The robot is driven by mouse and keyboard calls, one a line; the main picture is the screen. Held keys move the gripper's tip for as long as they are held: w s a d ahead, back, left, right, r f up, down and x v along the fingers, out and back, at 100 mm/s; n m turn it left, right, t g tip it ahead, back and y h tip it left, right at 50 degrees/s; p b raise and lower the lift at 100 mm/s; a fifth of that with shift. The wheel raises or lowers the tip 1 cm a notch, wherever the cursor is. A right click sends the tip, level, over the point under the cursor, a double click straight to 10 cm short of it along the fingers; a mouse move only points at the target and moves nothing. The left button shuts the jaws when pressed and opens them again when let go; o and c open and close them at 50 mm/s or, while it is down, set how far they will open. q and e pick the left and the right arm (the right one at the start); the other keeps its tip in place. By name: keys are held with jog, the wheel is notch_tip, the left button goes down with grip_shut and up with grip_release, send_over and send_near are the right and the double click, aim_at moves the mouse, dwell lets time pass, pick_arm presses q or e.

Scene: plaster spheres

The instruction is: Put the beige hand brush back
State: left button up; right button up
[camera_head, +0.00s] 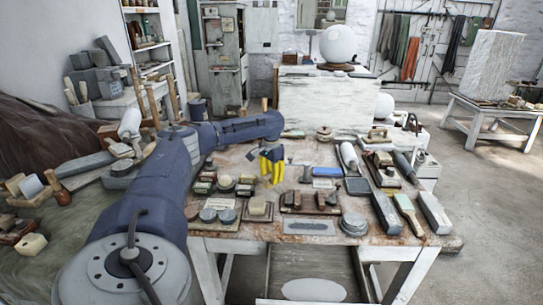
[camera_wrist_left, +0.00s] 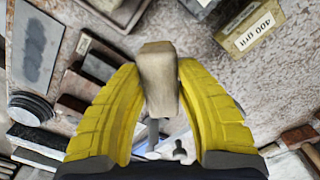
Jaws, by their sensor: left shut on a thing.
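My left gripper (camera_head: 271,170) points down over the worktable (camera_head: 300,258), its yellow fingers above the middle of the tabletop. In the left wrist view the fingers (camera_wrist_left: 158,72) are shut on a beige block-shaped thing (camera_wrist_left: 159,90), apparently the beige hand brush. Its far end sticks out between the fingertips, and its lower part is partly hidden. In the head view the fingers hide most of it, so I cannot tell its gap to the table. My right gripper is not in view.
Several blocks and tools crowd the tabletop. A round grey stack (camera_head: 353,224) stands at the front; a green-topped brush-like tool (camera_head: 408,212) lies at the right. A box labelled 400 grit (camera_wrist_left: 250,30) shows in the wrist view. Small bare patches lie between the things.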

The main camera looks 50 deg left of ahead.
aim_at(271, 186)
pick_arm(q)
jog(key=shift+f, duration=2.3)
jog(key=o, duration=1.1)
jog(key=shift+f, duration=0.1)
jog(key=shift+o, duration=0.2)
notch_tip(271, 186, up, 12)
jog(key=shift+r, duration=0.15)
